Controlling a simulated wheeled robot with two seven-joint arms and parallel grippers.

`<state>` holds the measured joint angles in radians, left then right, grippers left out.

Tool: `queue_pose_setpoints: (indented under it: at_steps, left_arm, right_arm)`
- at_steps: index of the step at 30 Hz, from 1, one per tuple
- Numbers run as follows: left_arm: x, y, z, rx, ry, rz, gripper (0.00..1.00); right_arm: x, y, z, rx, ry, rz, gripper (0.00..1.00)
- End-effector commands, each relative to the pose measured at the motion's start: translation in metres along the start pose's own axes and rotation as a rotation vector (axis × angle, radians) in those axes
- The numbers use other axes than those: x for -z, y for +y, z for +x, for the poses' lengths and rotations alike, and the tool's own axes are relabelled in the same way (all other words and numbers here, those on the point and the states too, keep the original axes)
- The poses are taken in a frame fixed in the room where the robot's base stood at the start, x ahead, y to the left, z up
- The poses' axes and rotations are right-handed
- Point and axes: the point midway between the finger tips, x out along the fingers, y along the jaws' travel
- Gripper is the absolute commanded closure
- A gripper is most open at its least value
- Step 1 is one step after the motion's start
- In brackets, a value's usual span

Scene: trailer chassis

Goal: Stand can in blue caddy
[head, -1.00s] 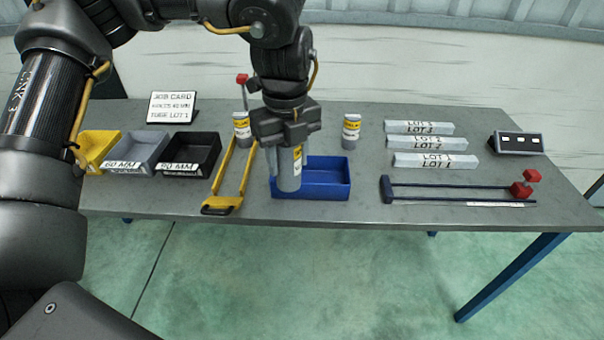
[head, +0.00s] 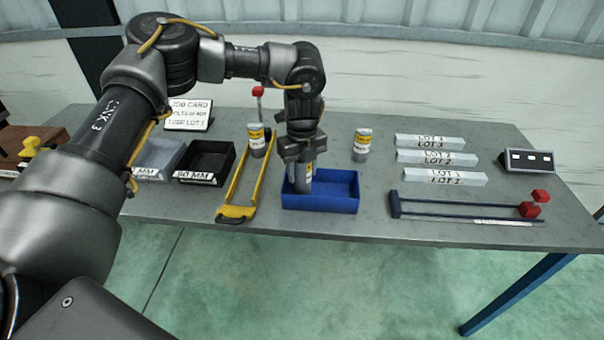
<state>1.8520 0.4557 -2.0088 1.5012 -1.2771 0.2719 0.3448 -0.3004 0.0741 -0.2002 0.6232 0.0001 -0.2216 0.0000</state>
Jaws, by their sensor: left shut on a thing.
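The blue caddy (head: 335,203) is an open box on the grey table, near its front edge. My left gripper (head: 300,162) points down over the left part of the caddy and is shut on a grey can (head: 303,183) with a yellow and white label. The can is upright, with its lower end inside the caddy's outline behind the front wall. Whether it touches the caddy floor is hidden. Two similar cans stand on the table, one behind the yellow frame (head: 257,141) and one behind the caddy (head: 362,143). My right gripper is not in view.
A yellow frame tool (head: 236,213) lies just left of the caddy. A black bin (head: 207,163) and a grey bin (head: 158,158) stand further left.

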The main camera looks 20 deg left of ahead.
Motion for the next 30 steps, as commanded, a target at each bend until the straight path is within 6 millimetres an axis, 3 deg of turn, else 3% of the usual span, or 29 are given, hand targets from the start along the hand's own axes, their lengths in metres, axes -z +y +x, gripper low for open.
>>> queue_pose_setpoints:
  at_steps: [6, 17, 18, 19, 30]
  left_arm:
    - [0.001, 0.001, 0.019, -0.001, 0.001, 0.0, 0.85]
    - [0.001, 0.001, 0.024, -0.001, 0.002, -0.001, 0.85]
    - [0.001, 0.001, 0.024, -0.001, 0.001, -0.001, 0.51]
    - [0.001, 0.001, 0.024, -0.001, 0.001, -0.001, 0.47]
    - [0.001, 0.0, 0.018, 0.0, 0.0, 0.0, 0.46]
  right_arm:
    - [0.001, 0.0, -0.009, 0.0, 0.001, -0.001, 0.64]
    - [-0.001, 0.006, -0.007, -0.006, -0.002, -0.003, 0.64]
    - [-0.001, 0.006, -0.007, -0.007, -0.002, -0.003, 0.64]
    - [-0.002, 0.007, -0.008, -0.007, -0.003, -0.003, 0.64]
    - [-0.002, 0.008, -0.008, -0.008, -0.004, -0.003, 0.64]
